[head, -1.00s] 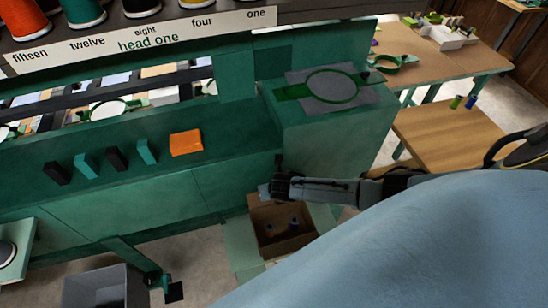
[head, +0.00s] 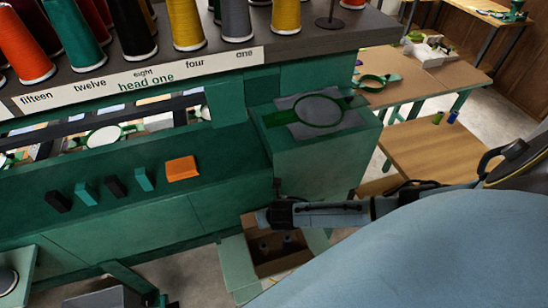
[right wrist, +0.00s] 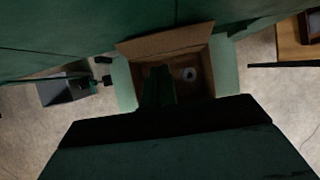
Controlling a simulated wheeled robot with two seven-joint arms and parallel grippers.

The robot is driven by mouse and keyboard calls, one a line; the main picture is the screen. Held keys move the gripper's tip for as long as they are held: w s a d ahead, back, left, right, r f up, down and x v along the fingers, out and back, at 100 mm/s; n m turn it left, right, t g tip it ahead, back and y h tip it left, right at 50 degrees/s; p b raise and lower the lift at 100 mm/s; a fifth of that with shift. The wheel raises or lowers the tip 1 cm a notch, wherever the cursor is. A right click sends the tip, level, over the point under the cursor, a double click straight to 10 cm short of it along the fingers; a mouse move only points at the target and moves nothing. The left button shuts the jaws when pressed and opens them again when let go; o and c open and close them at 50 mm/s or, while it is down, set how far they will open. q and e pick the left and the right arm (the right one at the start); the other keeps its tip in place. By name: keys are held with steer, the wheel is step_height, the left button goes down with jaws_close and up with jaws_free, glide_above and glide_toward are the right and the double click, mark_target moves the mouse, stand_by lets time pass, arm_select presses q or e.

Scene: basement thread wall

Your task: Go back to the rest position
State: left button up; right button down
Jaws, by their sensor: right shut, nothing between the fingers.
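My right gripper (head: 264,218) is at the end of my right arm, which comes in from the right in the head view. It is in front of the green machine (head: 135,222), above an open cardboard box (head: 284,268). In the right wrist view my right gripper (right wrist: 159,85) is shut and empty, and it hides part of the box (right wrist: 170,45). My left gripper is in neither view.
The box stands on a pale green surface (head: 236,268) by the machine's base. A grey bin (head: 102,298) is at bottom left. Thread spools (head: 188,25) line the top shelf. Wooden tables (head: 435,150) stand at right, with bare floor between.

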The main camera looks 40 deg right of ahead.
steer(key=v, duration=0.4)
steer(key=shift+w+r, duration=0.1)
steer(key=shift+r, duration=0.05)
